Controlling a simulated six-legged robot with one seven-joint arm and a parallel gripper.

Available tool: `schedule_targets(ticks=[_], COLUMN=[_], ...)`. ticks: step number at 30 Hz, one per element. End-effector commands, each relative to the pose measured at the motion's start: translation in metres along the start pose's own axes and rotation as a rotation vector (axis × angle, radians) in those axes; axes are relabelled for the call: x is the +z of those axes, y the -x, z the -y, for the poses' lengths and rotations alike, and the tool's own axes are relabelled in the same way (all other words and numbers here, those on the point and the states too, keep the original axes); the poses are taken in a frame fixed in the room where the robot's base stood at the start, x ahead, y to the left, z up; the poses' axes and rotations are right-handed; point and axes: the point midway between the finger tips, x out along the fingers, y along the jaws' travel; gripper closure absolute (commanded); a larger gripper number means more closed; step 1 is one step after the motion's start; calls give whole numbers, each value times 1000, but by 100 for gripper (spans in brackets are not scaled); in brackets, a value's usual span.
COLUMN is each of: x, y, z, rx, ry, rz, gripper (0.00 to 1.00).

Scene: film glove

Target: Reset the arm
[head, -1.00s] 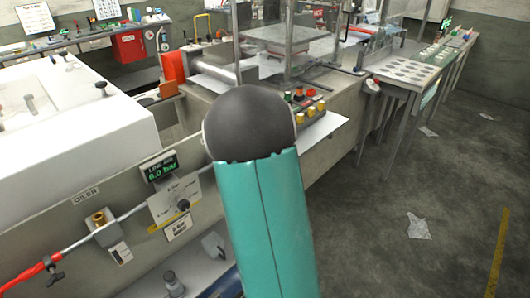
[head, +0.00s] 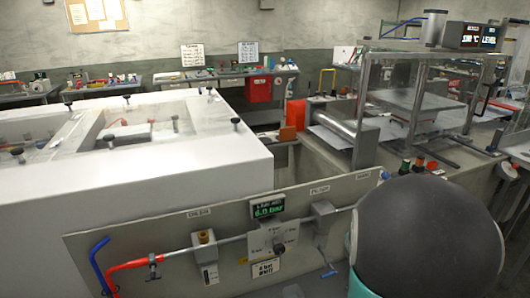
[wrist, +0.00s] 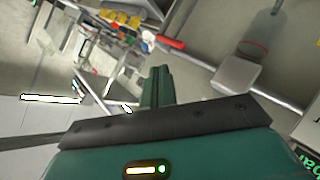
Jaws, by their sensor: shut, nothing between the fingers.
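My gripper (wrist: 160,78) shows in the wrist view as two teal fingers pressed together, with nothing between them. It points into open space beside the grey panel, and the picture there is tilted. In the head view a dark round joint and a teal link of my arm fill the lower right corner. My gripper itself is not seen in the head view.
A grey panel (head: 350,187) with a pressure display (head: 268,209), a dial plate (head: 272,240) and a red hose (head: 128,268) is close in front. A white machine housing (head: 200,185) stands left. A glass-sided press (head: 420,95) stands right. A bench (head: 225,72) is behind.

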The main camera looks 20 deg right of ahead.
Motion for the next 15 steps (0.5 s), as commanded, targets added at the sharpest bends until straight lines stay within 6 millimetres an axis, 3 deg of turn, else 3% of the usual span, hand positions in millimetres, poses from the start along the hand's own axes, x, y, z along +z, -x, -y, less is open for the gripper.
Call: schedule_targets(ticks=[5,8,11,15], x=[-10,-30,-56,-83], y=[9,32,70,138], z=[9,28,55,88], rx=[-46,-152,-306,-521], ry=[-29,-90,-164,-229], rz=[-13,-36,-55,-46], gripper=[100,100,100,100])
